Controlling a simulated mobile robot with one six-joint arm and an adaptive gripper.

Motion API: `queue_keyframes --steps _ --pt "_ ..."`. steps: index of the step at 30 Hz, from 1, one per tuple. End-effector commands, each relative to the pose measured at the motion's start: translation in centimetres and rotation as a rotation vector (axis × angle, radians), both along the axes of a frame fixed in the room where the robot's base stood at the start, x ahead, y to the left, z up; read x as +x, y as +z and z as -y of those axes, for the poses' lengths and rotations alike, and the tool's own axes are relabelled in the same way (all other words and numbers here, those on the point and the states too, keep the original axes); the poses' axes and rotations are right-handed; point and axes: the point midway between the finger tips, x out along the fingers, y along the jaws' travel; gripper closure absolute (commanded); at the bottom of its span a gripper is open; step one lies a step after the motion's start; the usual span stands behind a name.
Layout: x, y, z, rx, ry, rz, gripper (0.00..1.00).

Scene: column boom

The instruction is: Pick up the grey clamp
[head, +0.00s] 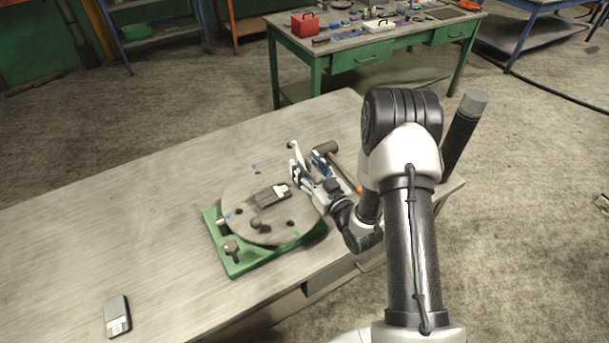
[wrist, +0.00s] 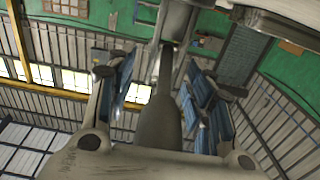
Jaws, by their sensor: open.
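My gripper (head: 309,166) is at the far right rim of the round disc, low over the table. In the wrist view my gripper (wrist: 160,90) has its two blue-padded fingers spread apart. A grey rounded piece with a bar above it, probably the grey clamp (wrist: 160,122), stands between the fingers. I cannot tell whether either finger touches it. In the head view a pale upright piece shows beside the fingers; whether it is the clamp or a finger is unclear. My wrist hides part of this spot.
The disc (head: 237,197) sits on a green base (head: 230,264) and carries a dark box (head: 272,195) and a knob (head: 256,223). A dark labelled device (head: 117,316) lies front left. The table's left side is mostly clear.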

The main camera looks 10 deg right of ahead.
Motion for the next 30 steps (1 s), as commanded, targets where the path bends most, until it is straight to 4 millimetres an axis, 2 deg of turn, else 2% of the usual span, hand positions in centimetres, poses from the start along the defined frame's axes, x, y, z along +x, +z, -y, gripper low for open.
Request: queue_keyframes --steps 3,25,30 --pt "-0.03 0.01 0.02 0.0 0.0 0.0 0.52" --pt "-0.07 -0.01 0.01 0.0 0.001 0.0 1.0" --pt "-0.03 0.14 0.02 0.0 0.001 0.004 1.0"
